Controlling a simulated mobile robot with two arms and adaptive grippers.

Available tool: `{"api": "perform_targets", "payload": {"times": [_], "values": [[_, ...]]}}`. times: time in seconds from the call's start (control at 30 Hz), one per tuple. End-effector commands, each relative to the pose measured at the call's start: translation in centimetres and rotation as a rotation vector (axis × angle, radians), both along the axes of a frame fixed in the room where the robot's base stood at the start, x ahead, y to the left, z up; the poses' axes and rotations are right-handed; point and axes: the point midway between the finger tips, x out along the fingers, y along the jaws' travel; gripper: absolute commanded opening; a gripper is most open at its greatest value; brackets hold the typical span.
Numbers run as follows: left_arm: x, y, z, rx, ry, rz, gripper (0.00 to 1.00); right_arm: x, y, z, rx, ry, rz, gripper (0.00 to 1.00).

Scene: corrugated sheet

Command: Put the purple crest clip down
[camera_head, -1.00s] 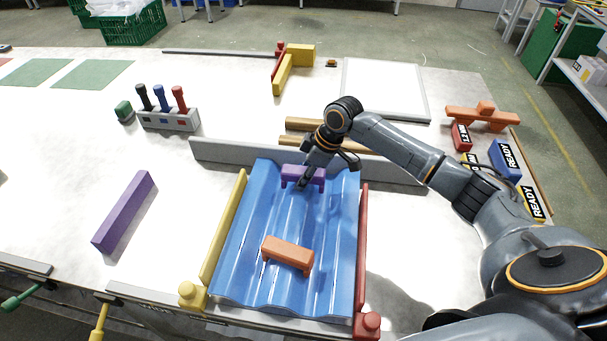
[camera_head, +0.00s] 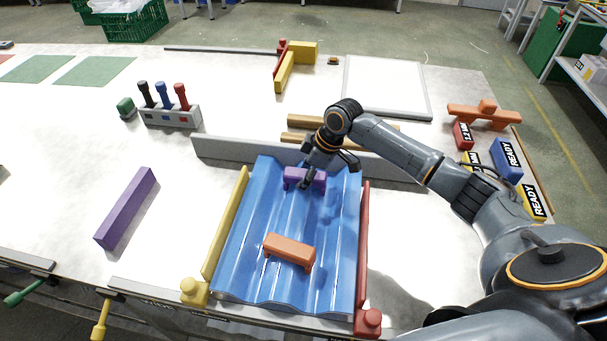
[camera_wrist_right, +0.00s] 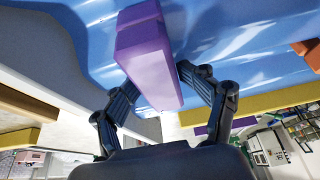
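The blue corrugated sheet (camera_head: 275,220) lies on the table between a yellow bar and a red bar. The purple crest clip (camera_head: 291,178) is at the sheet's far end, crosswise to its ridges. My right gripper (camera_head: 306,184) comes down over it from the far side and partly hides it. In the right wrist view both fingers (camera_wrist_right: 158,82) press against the sides of the purple clip (camera_wrist_right: 150,60). I cannot tell whether the clip's feet touch the sheet. An orange clip (camera_head: 289,250) sits on the sheet's near half. My left gripper is not in view.
A grey bar (camera_head: 240,152) runs behind the sheet. The yellow bar (camera_head: 226,222) and red bar (camera_head: 363,240) flank it. A purple bar (camera_head: 126,208) lies to the left. A holder with coloured handles (camera_head: 170,115) stands at the back left. The table's left middle is mostly clear.

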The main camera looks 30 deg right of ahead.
Motion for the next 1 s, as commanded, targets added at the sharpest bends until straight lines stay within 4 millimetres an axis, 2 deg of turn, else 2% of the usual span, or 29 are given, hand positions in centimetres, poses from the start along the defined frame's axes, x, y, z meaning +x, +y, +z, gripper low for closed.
{"api": "perform_targets", "payload": {"times": [0.03, 0.23, 0.4, 0.57, 0.8, 1.0], "values": [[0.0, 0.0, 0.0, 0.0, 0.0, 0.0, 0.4, -0.5, -0.3, -0.7, -0.009, 0.018, -0.001, 0.59], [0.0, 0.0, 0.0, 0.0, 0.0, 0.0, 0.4, -0.5, -0.3, -0.7, -0.01, 0.018, -0.002, 0.59], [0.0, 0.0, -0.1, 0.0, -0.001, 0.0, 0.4, -0.4, -0.4, 0.1, -0.01, 0.014, -0.001, 0.59], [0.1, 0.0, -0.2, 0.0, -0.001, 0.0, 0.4, -0.7, -1.0, 2.8, -0.008, 0.008, -0.003, 0.59], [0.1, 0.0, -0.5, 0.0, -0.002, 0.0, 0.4, -1.8, -2.6, 8.0, -0.006, 0.002, -0.002, 0.59], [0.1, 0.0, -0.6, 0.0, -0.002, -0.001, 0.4, -2.5, -3.4, 11.1, -0.003, 0.003, -0.002, 0.59]]}}
